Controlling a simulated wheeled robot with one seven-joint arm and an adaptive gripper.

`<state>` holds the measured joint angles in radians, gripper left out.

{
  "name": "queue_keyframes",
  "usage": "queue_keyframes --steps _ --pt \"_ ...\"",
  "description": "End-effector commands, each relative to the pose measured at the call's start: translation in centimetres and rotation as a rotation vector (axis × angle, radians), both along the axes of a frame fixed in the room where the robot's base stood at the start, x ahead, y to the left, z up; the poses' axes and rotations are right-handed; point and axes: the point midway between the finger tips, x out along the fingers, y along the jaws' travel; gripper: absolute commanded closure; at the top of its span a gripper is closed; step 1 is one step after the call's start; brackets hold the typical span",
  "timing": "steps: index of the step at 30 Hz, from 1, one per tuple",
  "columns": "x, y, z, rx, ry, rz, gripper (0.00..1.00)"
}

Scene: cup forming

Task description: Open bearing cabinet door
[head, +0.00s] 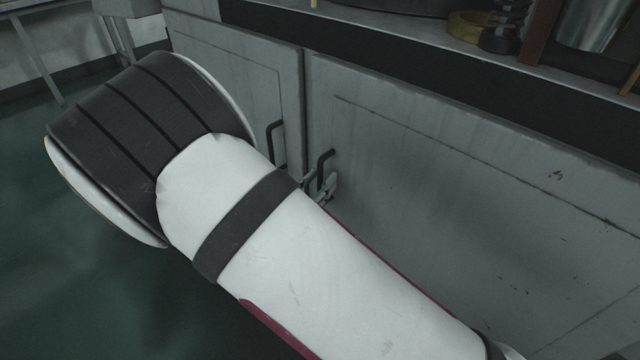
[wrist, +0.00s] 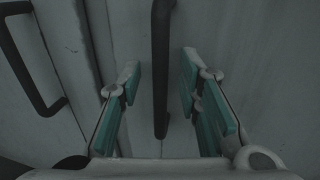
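The grey cabinet has two doors side by side, the left door (head: 232,75) and the right door (head: 440,165), both flush in the front. The right door's dark bar handle (head: 327,160) stands upright near the seam; it also shows in the wrist view (wrist: 161,45). The left door's handle (head: 274,130) is at the left edge of the wrist view (wrist: 25,62). My gripper (wrist: 159,70) is open, with teal-padded fingers on either side of the right door's handle and a visible gap on both sides. In the head view my arm hides most of the gripper.
A shelf or counter (head: 400,28) above the doors holds a yellow ring (head: 468,26), a dark coiled part (head: 505,28) and a metal container (head: 590,25). Green floor (head: 60,240) is open to the left. A table leg (head: 45,75) stands at the upper left.

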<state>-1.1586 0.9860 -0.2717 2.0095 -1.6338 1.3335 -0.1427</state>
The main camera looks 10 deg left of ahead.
Motion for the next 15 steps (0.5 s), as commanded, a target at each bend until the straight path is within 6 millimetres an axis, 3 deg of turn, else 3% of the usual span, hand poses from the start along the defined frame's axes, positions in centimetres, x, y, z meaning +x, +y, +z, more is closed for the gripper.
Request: queue_keyframes --steps 11,12,15 --pt "0.64 -0.32 0.01 0.000 0.001 0.000 0.69" --pt "0.64 -0.32 0.01 0.000 0.001 0.000 0.71" --pt "0.63 -0.32 0.01 0.000 0.001 0.000 0.93"
